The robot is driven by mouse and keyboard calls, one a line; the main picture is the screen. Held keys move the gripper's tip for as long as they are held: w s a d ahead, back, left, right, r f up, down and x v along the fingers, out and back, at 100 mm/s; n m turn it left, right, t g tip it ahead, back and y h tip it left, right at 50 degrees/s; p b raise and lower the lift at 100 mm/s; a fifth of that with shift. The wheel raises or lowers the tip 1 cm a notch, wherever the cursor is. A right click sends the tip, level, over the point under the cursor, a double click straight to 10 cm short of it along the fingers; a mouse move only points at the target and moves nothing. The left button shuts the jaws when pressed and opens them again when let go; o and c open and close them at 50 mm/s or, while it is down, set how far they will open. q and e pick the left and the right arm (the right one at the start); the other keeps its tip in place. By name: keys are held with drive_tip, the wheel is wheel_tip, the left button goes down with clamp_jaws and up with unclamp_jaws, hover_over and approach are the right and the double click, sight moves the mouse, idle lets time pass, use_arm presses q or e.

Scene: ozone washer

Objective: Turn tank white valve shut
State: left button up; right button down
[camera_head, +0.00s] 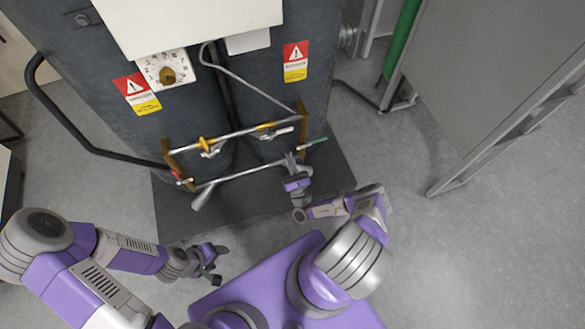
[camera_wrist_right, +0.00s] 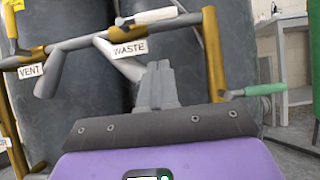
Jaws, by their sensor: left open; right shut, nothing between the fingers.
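The white valve handle (camera_head: 281,132) sits on the upper pipe in front of the right tank, lying roughly along the pipe. In the right wrist view the white handle (camera_wrist_right: 147,16) is near the top edge, above a "WASTE" label (camera_wrist_right: 129,49). My right gripper (camera_head: 290,158) is shut and empty, just below the handle in the head view. In the right wrist view its closed fingers (camera_wrist_right: 154,75) point up toward the label, apart from the handle. My left gripper (camera_head: 216,263) is open and empty, low over the floor, well away from the pipes.
A yellow valve (camera_head: 207,145), a red handle (camera_head: 178,175) and a green handle (camera_head: 317,143) share the pipe frame. A lower grey pipe (camera_head: 240,173) crosses near my right gripper. Dark tanks (camera_head: 200,105) stand behind. A grey panel (camera_head: 490,80) stands right; floor between is clear.

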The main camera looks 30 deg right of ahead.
drive_tip(key=w+r, duration=0.4)
drive_tip(key=r, duration=0.2)
drive_tip(key=shift+d, duration=0.45)
drive_tip(key=shift+r, duration=0.1)
